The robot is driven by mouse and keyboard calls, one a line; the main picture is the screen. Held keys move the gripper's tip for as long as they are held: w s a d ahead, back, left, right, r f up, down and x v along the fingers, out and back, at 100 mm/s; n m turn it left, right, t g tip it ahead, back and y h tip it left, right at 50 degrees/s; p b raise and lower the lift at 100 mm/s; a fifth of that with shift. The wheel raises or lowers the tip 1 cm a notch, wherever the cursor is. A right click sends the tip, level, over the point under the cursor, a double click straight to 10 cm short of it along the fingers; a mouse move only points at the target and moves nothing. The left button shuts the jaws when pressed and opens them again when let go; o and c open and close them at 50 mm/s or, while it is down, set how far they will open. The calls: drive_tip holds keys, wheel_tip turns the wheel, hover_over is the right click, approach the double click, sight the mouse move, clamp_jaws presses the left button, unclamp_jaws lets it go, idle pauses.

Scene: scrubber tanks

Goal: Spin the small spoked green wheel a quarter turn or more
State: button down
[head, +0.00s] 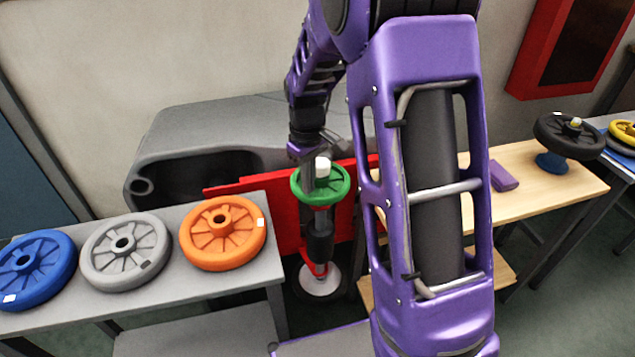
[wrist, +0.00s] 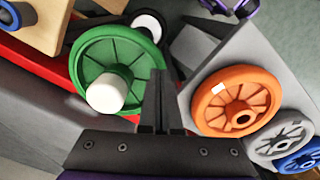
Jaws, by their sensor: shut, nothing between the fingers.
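The small spoked green wheel (head: 334,189) lies flat on top of a dark upright post in the middle of the head view. It has a white knob (head: 323,166) standing up near its rim. In the wrist view the green wheel (wrist: 108,65) is left of the fingers, with the white knob (wrist: 105,92) nearest the camera. My gripper (wrist: 157,82) is shut and empty, fingers together beside the wheel's right rim. In the head view my gripper (head: 308,180) is over the wheel's left part, close to the knob. I cannot tell if it touches the wheel.
Orange (head: 222,232), grey (head: 126,251) and blue (head: 34,268) wheels lie on a grey table at left. A red panel (head: 262,215) stands behind the post. A wooden table (head: 540,185) at right holds a black wheel (head: 570,134) and a purple block (head: 503,176).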

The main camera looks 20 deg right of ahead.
sight(330, 196)
drive_tip(key=shift+f, duration=0.6)
idle(0.3)
drive_tip(key=shift+s+d+r, duration=0.1)
drive_tip(key=shift+s+d, duration=0.35)
drive_tip(key=shift+d, duration=0.25)
drive_tip(key=shift+d, duration=0.1)
drive_tip(key=shift+s+d, duration=0.25)
drive_tip(key=shift+d, duration=0.4)
drive_tip(key=shift+d+f, duration=0.2)
drive_tip(key=shift+d, duration=0.65)
